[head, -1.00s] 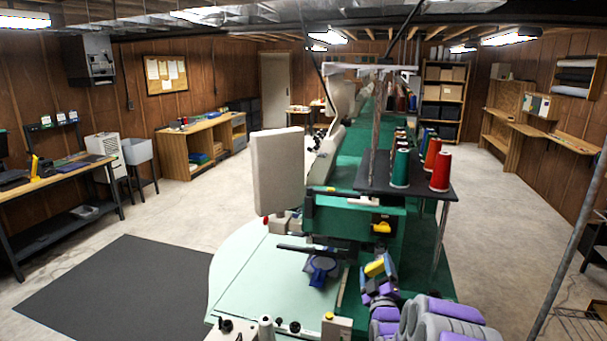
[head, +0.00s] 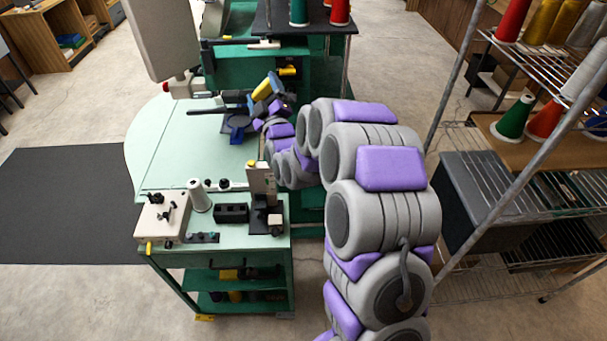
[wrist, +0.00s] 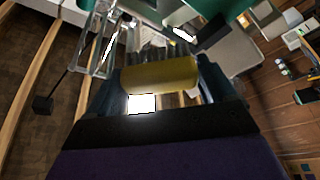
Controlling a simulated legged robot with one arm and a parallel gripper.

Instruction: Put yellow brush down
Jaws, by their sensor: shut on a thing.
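The yellow brush (head: 262,89) is held in my gripper (head: 268,92) over the right side of the pale green machine table, beside the green embroidery machine. In the wrist view the brush shows as a yellow cylinder (wrist: 160,75) lying across between the two dark fingers of my gripper (wrist: 155,85). The fingers are shut on it. Dark bristles seem to show just beyond the yellow part. The brush is tilted in the head view, and its lower end is hidden by the gripper.
A wire rack with thread cones (head: 515,118) stands right. Floor left is clear, with a dark mat (head: 70,205).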

